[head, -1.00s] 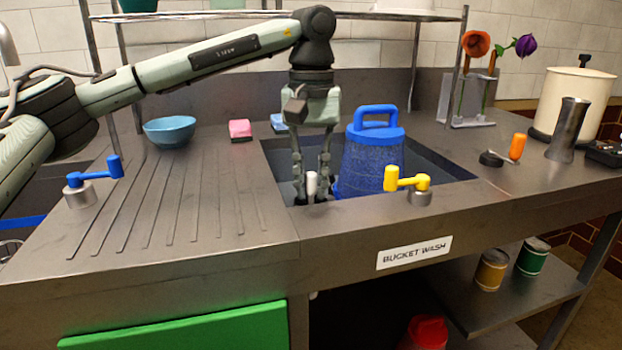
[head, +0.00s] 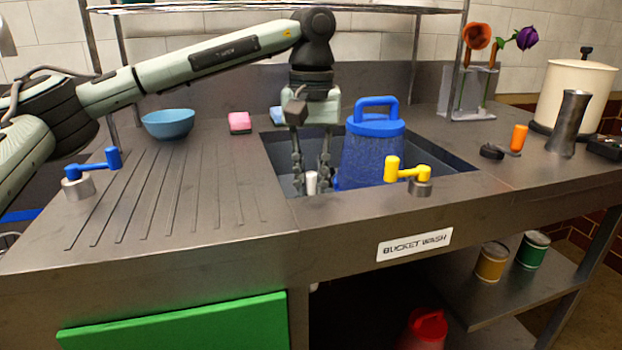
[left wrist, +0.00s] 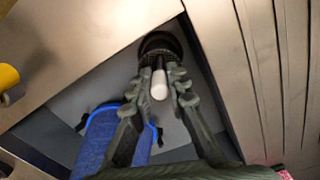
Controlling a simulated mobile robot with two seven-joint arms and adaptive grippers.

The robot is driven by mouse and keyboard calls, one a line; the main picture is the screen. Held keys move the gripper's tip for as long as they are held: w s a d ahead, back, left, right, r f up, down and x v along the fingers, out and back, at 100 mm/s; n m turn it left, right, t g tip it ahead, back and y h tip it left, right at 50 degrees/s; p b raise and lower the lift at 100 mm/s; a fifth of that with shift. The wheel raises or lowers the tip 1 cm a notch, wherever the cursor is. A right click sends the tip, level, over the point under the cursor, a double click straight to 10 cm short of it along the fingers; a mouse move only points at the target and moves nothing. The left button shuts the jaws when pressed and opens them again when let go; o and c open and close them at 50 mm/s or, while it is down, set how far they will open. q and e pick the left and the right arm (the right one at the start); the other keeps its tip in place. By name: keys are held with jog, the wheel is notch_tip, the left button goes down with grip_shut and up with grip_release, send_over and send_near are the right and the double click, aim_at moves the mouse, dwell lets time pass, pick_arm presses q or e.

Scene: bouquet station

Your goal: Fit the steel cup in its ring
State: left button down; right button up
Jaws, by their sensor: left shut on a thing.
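My left gripper (head: 311,188) reaches down into the front left of the sink and is shut on a white knob (left wrist: 159,85), which also shows in the head view (head: 311,183). In the left wrist view the knob lies between the fingertips, with a dark round piece (left wrist: 157,43) at its far end. This looks like the steel cup with its ring, but I cannot tell the two apart or whether the cup is seated. The sink rim hides that part in the head view. My right gripper is not in view.
A blue lidded bucket (head: 372,155) stands in the sink just right of my gripper. A yellow-handled tap (head: 408,171) is on the front rim. A blue bowl (head: 168,124) and pink sponge (head: 239,122) lie left. A tall steel vessel (head: 570,122) stands far right.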

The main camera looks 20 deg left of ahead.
pick_arm(q)
jog(key=shift+f, duration=0.2)
jog(key=shift+f, duration=0.4)
jog(key=c, duration=1.4)
grip_release()
notch_tip(320, 180, up, 12)
jog(key=shift+r, duration=0.1)
